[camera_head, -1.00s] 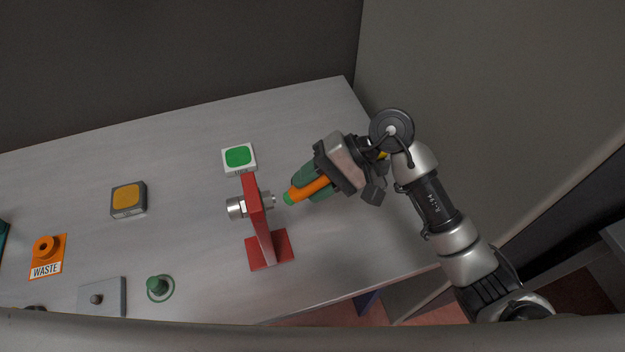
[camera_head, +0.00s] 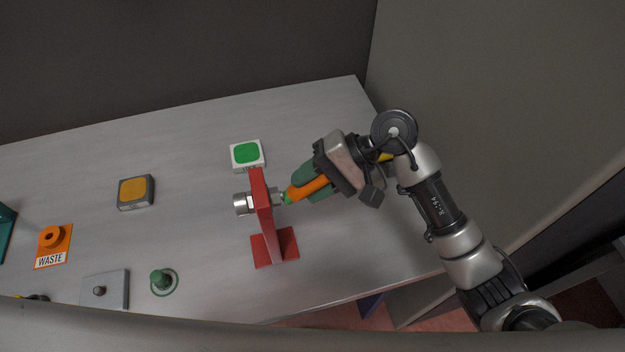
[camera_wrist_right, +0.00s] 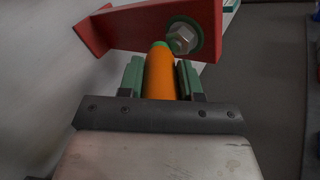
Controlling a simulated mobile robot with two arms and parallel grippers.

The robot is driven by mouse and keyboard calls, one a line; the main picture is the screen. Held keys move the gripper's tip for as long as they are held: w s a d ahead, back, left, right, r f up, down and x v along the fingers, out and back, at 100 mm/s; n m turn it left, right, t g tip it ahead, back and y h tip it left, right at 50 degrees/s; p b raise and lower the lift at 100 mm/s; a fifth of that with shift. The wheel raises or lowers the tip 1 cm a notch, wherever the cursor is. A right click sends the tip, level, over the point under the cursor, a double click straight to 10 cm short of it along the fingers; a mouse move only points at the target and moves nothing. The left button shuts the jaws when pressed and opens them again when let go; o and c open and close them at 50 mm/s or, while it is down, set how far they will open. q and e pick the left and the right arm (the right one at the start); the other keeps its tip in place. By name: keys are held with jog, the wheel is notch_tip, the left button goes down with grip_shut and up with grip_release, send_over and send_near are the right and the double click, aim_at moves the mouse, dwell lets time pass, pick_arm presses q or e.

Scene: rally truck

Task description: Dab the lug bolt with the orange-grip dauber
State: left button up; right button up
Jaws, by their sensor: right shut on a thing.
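The dauber (camera_head: 311,188) has an orange grip and a green tip, and my right gripper (camera_head: 318,184) is shut on it. In the right wrist view the dauber (camera_wrist_right: 160,75) points away between the gripper's green fingers (camera_wrist_right: 161,80). The lug bolt (camera_head: 279,197) goes through the upright red stand (camera_head: 262,205), with a silver nut-like end on the left. In the right wrist view the bolt (camera_wrist_right: 182,39) has a hex head with a green ring around it. The green tip is right beside the bolt; I cannot tell whether they touch. My left gripper is out of view.
A white pad with a green top (camera_head: 247,154) lies behind the stand. A grey pad with an orange top (camera_head: 135,192), an orange WASTE piece (camera_head: 53,246), a grey plate with a knob (camera_head: 105,290) and a green peg (camera_head: 161,280) are on the left. The table's right side is mostly clear.

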notch_tip(320, 180, up, 3)
jog(key=shift+w+d+f, duration=0.1)
jog(key=shift+f, duration=0.1)
jog(key=shift+c, duration=0.2)
jog(key=shift+s+r, duration=0.25)
jog(key=shift+r, duration=0.5)
jog(key=shift+w+f+b, duration=0.1)
jog(key=shift+f+b, duration=0.1)
jog(key=shift+b, duration=0.75)
jog(key=f+b, duration=0.1)
jog(key=b, duration=0.1)
jog(key=shift+f+b, duration=0.3)
jog(key=shift+f, duration=0.05)
jog(key=shift+f+b, duration=0.8)
jog(key=shift+b, duration=0.3)
jog(key=shift+f+b, duration=0.4)
jog(key=shift+b, duration=0.2)
jog(key=shift+a, duration=0.25)
jog(key=shift+d+r, duration=0.1)
jog(key=shift+r, duration=0.05)
